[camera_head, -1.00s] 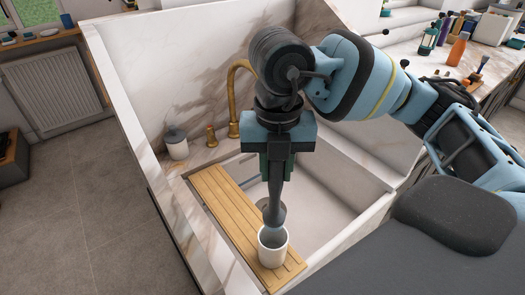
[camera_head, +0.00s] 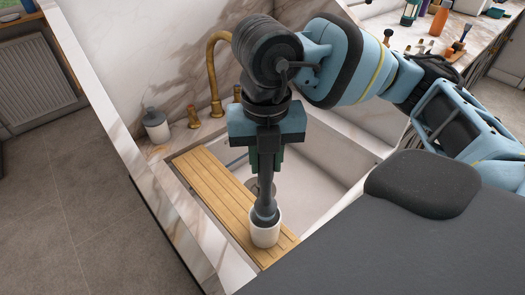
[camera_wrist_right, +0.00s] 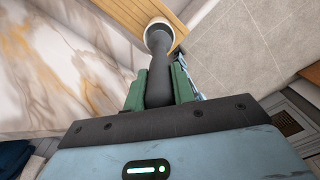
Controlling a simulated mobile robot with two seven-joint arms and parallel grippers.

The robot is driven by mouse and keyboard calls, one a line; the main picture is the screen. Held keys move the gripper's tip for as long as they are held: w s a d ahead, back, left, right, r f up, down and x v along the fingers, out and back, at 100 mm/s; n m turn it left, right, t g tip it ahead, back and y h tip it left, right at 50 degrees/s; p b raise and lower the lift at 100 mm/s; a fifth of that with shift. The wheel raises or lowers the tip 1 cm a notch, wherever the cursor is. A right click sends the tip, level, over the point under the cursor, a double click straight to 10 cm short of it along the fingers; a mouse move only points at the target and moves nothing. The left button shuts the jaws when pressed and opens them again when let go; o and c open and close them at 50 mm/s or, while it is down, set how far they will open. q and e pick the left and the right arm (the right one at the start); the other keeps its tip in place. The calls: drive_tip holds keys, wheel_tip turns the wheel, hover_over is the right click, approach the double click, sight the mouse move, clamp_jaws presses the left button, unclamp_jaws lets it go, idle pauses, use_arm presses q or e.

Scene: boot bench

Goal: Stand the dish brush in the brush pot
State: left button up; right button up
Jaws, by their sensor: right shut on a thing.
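The dish brush (camera_head: 266,205) is dark grey and points down from my right gripper (camera_head: 266,165). The gripper is shut on its handle, which also shows between the green fingers in the right wrist view (camera_wrist_right: 158,85). The brush pot (camera_head: 265,236) is a white cup standing on the wooden board. The brush's lower end is inside the pot's mouth, and the pot wall hides it. In the right wrist view the pot's rim (camera_wrist_right: 147,34) surrounds the brush end. I cannot tell whether the brush touches the bottom. My left gripper is not in view.
The slatted wooden board (camera_head: 215,190) lies across the left side of the white sink (camera_head: 318,180). A brass tap (camera_head: 213,75) and a grey-topped dispenser (camera_head: 156,125) stand behind. Bottles stand on the far right counter.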

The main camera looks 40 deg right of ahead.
sight(265, 190)
drive_tip(key=shift+f+b, duration=0.45)
drive_tip(key=shift+f, duration=0.95)
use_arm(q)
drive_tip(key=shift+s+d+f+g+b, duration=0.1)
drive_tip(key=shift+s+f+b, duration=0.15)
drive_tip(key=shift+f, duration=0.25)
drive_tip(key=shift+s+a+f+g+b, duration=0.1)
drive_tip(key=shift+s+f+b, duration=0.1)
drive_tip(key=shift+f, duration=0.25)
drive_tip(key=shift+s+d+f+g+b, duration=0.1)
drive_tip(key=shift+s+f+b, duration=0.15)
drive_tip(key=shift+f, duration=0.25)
use_arm(e)
drive_tip(key=shift+f, duration=1.6)
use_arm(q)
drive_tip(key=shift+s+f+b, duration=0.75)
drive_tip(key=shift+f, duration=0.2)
use_arm(e)
drive_tip(key=shift+f, duration=1.5)
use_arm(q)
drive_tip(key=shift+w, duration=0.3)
use_arm(e)
drive_tip(key=o, duration=1.1)
drive_tip(key=shift+c, duration=0.2)
